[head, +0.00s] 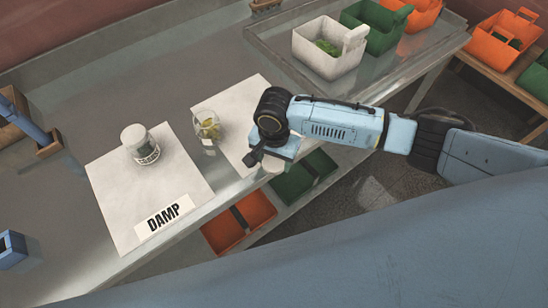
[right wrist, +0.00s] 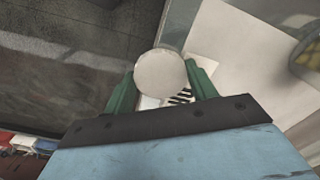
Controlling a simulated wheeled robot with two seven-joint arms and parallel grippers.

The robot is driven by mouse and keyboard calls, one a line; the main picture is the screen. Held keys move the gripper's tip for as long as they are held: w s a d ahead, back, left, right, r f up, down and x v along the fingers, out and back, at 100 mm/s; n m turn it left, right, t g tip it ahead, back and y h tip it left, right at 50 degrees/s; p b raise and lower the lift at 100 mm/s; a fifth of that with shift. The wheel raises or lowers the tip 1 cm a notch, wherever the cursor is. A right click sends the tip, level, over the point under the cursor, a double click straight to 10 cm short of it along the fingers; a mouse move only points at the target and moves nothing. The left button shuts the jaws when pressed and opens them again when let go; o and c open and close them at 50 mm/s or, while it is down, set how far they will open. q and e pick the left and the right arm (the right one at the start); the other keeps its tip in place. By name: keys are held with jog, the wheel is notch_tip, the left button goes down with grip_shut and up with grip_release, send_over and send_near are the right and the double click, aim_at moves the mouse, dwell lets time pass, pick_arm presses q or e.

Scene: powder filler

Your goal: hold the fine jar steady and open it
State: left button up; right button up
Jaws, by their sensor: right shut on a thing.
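A jar with a white lid and a patterned label (head: 140,144) stands upright on the left white mat, marked DAMP (head: 112,190). An open glass with yellow-green pieces (head: 208,128) stands between the mats. My right gripper (head: 272,163) is over the front edge of the right white mat (head: 236,112). In the right wrist view its green fingers (right wrist: 161,84) are shut on a round, pale-topped thing (right wrist: 160,74). Whether this is a lid or a whole jar, I cannot tell. A label with black marks (right wrist: 181,97) shows partly behind it. My left gripper is not in view.
A white bin (head: 318,62) with green contents stands on the back tray, with green and orange bins beyond. Orange (head: 222,235) and green (head: 290,183) bins sit below the bench's front edge. A blue box (head: 12,250) is at the left.

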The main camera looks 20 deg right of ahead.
aim_at(274, 162)
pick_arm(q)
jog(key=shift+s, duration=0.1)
pick_arm(e)
jog(key=shift+s+f, duration=0.3)
jog(key=shift+f, duration=0.25)
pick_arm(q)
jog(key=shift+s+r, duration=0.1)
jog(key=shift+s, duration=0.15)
pick_arm(e)
jog(key=o, duration=1.1)
jog(key=shift+s+d+f, duration=0.1)
jog(key=shift+s, duration=0.1)
jog(key=shift+w+r, duration=0.15)
jog(key=shift+r, duration=0.1)
pick_arm(q)
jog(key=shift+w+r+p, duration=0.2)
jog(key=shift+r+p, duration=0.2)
jog(key=shift+p, duration=0.15)
pick_arm(e)
jog(key=r, duration=1.3)
jog(key=shift+w, duration=0.3)
